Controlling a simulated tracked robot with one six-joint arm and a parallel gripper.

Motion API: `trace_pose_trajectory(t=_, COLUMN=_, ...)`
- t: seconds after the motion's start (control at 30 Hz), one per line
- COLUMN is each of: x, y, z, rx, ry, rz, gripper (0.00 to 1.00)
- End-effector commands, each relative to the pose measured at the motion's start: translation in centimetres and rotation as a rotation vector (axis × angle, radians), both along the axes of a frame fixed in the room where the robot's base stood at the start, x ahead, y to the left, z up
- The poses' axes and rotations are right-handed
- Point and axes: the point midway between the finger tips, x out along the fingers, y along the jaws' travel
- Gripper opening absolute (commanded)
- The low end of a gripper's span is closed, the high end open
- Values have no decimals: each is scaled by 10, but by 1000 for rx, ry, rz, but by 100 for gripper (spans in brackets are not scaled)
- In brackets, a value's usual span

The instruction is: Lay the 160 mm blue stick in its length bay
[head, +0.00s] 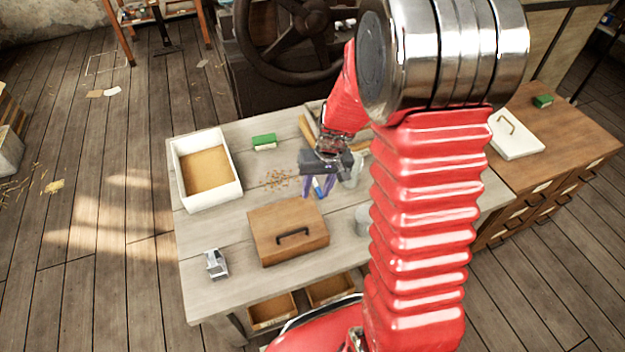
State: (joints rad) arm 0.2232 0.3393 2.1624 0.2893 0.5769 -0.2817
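My gripper (318,190) hangs over the middle of the wooden workbench (220,275), fingers pointing down. Its two purple fingers stand apart, with a gap between them. A small blue piece (317,186), which may be the blue stick, shows in that gap. I cannot tell whether it lies on the bench below or is between the fingertips; no finger is seen pressing on it. Its length cannot be read. I cannot make out a marked length bay; my red arm hides part of the bench's right side.
A white-walled tray (238,190) stands at the bench's left. A green block (264,139) and crumbs (277,180) lie behind. Grey cups stand beside my arm. A handwheel (290,35) rises behind.

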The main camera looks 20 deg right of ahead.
Motion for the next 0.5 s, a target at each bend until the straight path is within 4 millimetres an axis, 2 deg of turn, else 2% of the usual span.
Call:
trace_pose_trajectory(t=0.03, x=6, y=-4, z=-13, rx=3, ry=0, rz=-2, gripper=36)
trace_pose_trajectory(t=0.2, x=30, y=-16, z=-47, rx=-1, ry=-29, rz=1, gripper=36)
trace_pose_trajectory(t=0.5, x=70, y=-37, z=-85, rx=-39, ry=-107, rz=25, gripper=36)
